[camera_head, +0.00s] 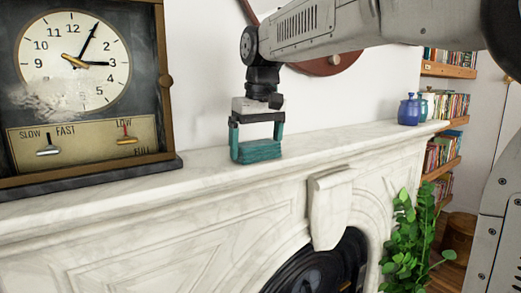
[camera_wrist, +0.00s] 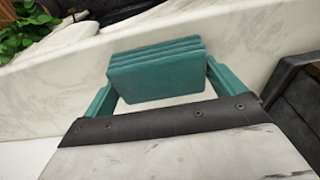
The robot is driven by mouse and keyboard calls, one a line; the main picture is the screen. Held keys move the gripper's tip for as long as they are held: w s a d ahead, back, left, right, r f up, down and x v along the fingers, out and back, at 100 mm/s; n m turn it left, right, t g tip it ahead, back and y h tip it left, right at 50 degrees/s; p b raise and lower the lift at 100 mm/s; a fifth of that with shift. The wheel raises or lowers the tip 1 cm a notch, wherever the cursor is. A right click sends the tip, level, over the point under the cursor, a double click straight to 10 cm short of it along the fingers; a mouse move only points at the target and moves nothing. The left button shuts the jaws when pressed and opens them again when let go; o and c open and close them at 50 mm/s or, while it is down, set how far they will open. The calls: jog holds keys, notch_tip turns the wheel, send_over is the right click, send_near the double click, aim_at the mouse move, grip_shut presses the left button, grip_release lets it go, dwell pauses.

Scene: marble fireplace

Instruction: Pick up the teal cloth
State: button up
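The teal cloth (camera_head: 258,151) is a folded, block-like stack of layers at the marble mantel's top, right of the clock. My gripper (camera_head: 257,142) points down over it, its two teal fingers wide apart with the cloth between them. In the wrist view the cloth (camera_wrist: 157,72) spans nearly the whole gap between the fingertips (camera_wrist: 158,76). The fingers are at its two ends. I cannot tell whether they press on it. Cloth and fingers are close in colour, so the contact is hard to see. I cannot tell whether the cloth's underside rests on the marble.
A large dark-framed clock (camera_head: 78,85) stands on the mantel (camera_head: 200,172) to the left. Blue jars (camera_head: 409,109) stand at its right end. The marble between cloth and jars is clear. A leafy plant (camera_head: 408,240) and bookshelves (camera_head: 445,110) are at the right.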

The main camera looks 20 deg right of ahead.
aim_at(255, 142)
jog(key=shift+c, duration=1.2)
jog(key=shift+r, duration=0.15)
jog(key=shift+r, duration=0.6)
notch_tip(255, 142, up, 2)
jog(key=shift+r, duration=0.15)
jog(key=s+a+r, duration=0.1)
jog(key=s, duration=1.5)
jog(key=shift+r, duration=0.1)
